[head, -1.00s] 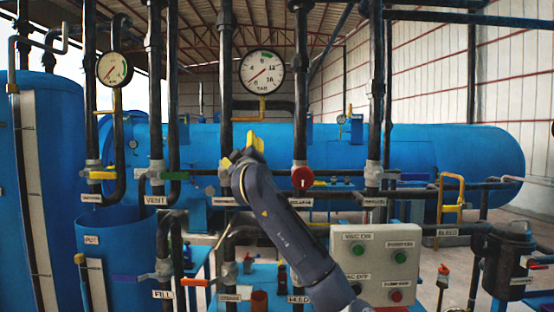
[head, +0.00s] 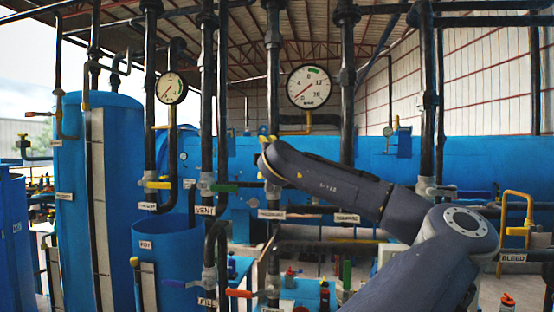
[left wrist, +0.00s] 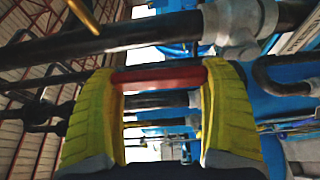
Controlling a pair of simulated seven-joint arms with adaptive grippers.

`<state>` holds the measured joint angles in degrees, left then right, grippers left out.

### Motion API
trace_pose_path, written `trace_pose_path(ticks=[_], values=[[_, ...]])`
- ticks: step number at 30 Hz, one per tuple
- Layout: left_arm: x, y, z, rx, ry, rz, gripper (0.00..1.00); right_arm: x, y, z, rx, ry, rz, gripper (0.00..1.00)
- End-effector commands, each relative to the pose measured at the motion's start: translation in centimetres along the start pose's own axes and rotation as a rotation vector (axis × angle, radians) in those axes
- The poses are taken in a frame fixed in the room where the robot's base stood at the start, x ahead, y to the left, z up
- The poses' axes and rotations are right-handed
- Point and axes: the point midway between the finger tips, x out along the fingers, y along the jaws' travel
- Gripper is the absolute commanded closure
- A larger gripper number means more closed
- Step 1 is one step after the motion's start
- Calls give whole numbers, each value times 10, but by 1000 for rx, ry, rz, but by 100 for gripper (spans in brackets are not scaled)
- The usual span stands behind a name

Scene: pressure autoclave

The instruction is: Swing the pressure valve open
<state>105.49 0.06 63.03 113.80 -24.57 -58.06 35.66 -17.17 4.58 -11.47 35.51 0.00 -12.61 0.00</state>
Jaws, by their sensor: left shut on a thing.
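My left gripper (head: 267,150) is at a black vertical pipe (head: 273,75) in the head view, above a white label (head: 271,214) too blurred to read. Its yellow fingertips show just left of the pipe's valve area. In the left wrist view, the yellow fingers (left wrist: 161,75) are shut on a dull red handle bar (left wrist: 163,79) that crosses between them. A grey valve fitting (left wrist: 236,22) on a dark pipe sits just beyond. The gripper and arm hide the valve handle in the head view. My right gripper is not in view.
A round gauge (head: 309,87) is above right of the gripper, another (head: 171,88) to its left. A yellow handle (head: 157,185) is further left. The blue tank (head: 480,160) lies behind.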

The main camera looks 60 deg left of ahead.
Motion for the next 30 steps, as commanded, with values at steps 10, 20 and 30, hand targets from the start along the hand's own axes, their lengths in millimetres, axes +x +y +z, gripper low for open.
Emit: trace_pose_path(ticks=[10, 20, 30], values=[[2, -1, -11, -46, 9, -19, 66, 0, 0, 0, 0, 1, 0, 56], [2, -1, -11, -48, 11, -18, 66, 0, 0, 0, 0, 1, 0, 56], [2, -1, -10, -45, 7, -18, 0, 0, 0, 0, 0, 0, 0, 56]])
